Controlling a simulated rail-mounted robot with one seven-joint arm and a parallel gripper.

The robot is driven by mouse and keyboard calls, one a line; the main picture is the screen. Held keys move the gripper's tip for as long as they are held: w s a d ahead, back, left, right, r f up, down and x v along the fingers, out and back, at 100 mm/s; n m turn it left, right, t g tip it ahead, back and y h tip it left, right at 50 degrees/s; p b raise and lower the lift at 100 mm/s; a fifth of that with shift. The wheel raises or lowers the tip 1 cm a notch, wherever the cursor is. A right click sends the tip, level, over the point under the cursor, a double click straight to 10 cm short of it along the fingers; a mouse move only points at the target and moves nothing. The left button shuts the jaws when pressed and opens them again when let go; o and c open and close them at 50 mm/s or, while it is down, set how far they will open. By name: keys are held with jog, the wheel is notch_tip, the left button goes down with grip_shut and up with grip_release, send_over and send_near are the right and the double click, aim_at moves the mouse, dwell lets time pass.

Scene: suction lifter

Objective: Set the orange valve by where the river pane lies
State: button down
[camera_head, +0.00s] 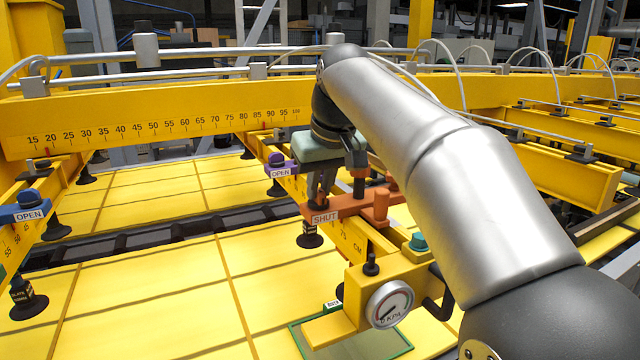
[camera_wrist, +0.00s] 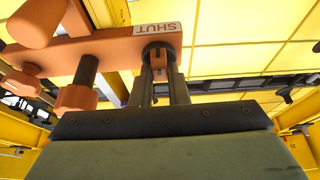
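The orange valve (camera_head: 350,205) sits on the yellow lifter beam and carries a SHUT plate (camera_head: 324,218). In the wrist view the valve (camera_wrist: 105,48) spans the upper left, with its SHUT plate (camera_wrist: 157,28) beside my fingers. My gripper (camera_head: 322,190) reaches down to the valve's plate end. In the wrist view my gripper's fingers (camera_wrist: 160,68) stand slightly apart, with a small orange part between their tips. Whether they press on it is unclear. A green-edged glass pane (camera_head: 375,345) lies below the near end of the beam; its small label (camera_head: 333,304) is too small to read.
A purple valve (camera_head: 281,168) and a blue valve (camera_head: 30,208) both show OPEN. A pressure gauge (camera_head: 390,304) and a teal knob (camera_head: 418,242) are near the orange valve. A scale (camera_head: 165,125) is printed on the cross beam. Suction cups (camera_head: 28,300) hang over yellow panels.

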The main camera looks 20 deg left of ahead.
jog(key=shift+r+m, duration=0.1)
jog(key=shift+m, duration=0.2)
jog(key=m+h+p, duration=0.1)
jog(key=m+p, duration=0.1)
jog(key=m, duration=0.1)
jog(key=shift+a+r+m+t, duration=0.1)
jog(key=shift+a+m+t, duration=0.05)
jog(key=shift+m+t, duration=0.25)
jog(key=m+h+p, duration=0.1)
jog(key=m, duration=0.2)
jog(key=shift+a+m+h+p, duration=0.15)
jog(key=shift+m+h+p, duration=0.15)
jog(key=shift+h+p, duration=0.1)
jog(key=m, duration=0.2)
jog(key=m+h, duration=0.1)
jog(key=m, duration=0.1)
jog(key=shift+a+m+h, duration=0.1)
jog(key=shift+m+h, duration=0.2)
jog(key=m+h, duration=0.1)
jog(key=m, duration=0.1)
jog(key=m+g, duration=0.1)
jog(key=m, duration=0.2)
jog(key=shift+h, duration=0.4)
jog(key=shift+m, duration=0.3)
jog(key=c, duration=1.4)
grip_release()
